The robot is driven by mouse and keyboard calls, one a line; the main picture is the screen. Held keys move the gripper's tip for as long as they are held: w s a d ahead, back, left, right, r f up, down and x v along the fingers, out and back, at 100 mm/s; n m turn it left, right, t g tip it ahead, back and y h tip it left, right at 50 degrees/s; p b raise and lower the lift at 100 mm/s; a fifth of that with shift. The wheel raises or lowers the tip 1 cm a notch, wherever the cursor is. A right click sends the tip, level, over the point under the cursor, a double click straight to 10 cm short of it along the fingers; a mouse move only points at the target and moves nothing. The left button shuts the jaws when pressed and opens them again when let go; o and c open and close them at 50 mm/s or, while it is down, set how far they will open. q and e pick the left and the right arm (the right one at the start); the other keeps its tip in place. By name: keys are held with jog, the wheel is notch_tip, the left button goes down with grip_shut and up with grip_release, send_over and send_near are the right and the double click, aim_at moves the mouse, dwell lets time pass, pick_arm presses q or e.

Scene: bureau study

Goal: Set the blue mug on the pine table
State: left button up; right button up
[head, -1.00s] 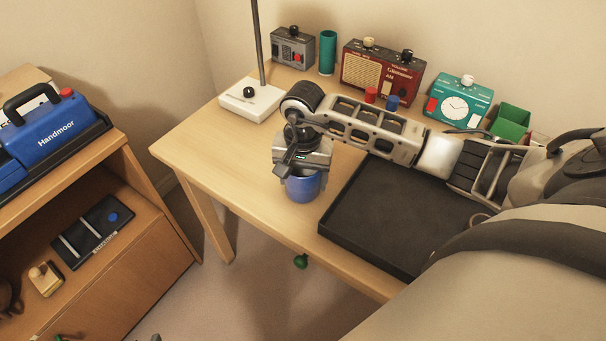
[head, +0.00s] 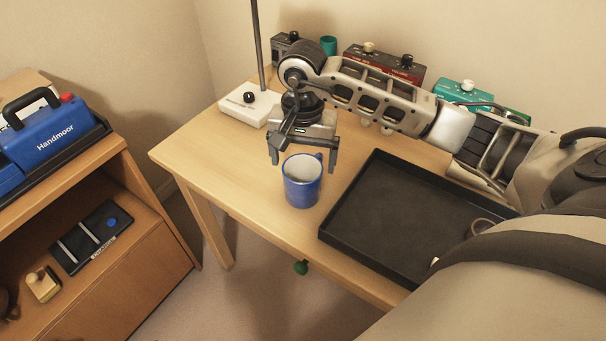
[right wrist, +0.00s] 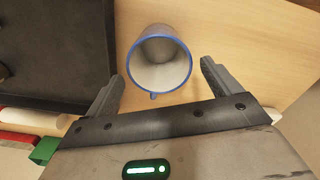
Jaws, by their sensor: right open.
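The blue mug (head: 302,183) stands upright on the pine table (head: 240,190), near its front edge and just left of the black tray. Its white inside faces up in the right wrist view (right wrist: 160,62), where it looks empty. My right gripper (head: 303,168) is open above and behind the mug, with its fingers apart. In the right wrist view the fingertips (right wrist: 163,80) lie to either side of the mug's near rim and do not appear to touch it. My left gripper is not in view.
A black tray (head: 345,232) lies right of the mug. A wooden cabinet (head: 150,262) with a blue case (head: 60,130) is at left. The table's left part is clear.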

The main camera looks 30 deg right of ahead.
jog(key=shift+r, duration=2.25)
